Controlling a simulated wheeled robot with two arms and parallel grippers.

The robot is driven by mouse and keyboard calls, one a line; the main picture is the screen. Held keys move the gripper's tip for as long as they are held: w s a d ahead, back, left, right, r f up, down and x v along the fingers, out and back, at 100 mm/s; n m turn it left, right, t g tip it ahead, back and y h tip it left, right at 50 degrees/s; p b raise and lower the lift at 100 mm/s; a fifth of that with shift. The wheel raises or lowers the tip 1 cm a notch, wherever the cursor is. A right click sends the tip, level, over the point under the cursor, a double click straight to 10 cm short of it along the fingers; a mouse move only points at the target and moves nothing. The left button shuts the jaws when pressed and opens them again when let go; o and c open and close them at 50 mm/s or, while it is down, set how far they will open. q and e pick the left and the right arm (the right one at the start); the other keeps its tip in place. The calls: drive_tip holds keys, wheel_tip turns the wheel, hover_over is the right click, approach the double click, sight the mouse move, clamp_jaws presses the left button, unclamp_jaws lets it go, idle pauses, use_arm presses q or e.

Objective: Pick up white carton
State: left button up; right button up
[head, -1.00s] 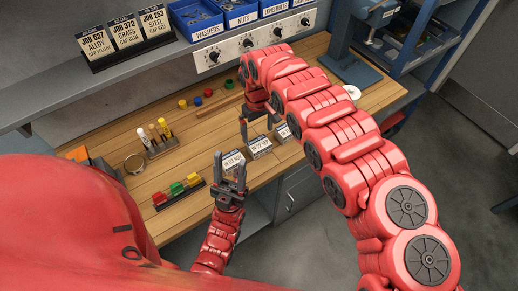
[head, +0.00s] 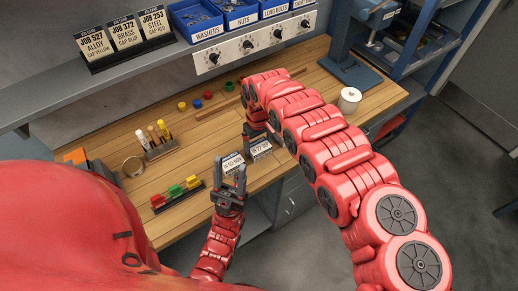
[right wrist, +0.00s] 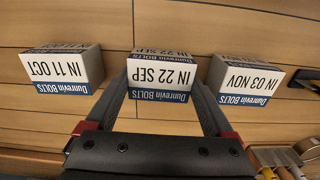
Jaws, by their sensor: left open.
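Three white cartons with blue bands and date labels stand in a row on the wooden bench. In the right wrist view they are the "IN 11 OCT" carton (right wrist: 62,68), the "IN 22 SEP" carton (right wrist: 160,75) in the middle and the "IN 03 NOV" carton (right wrist: 246,80). My right gripper (right wrist: 160,84) is open, with its fingers on either side of the middle carton; no clear contact shows. In the head view my right gripper (head: 262,132) is over that carton, and my arm hides the third. My left gripper (head: 229,185) is open and empty, in front of the "IN 03 NOV" carton (head: 232,163).
A rack of coloured blocks (head: 178,196), a holder with marker-like items (head: 156,148) and a round tin (head: 133,166) are at the left. A white jar (head: 349,100) stands at the right by a blue press-like stand (head: 350,70). Blue parts bins (head: 196,20) sit behind.

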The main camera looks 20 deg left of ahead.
sight(258, 144)
clamp_jaws()
wheel_tip(258, 144, up, 18)
drive_tip(key=p, duration=0.8)
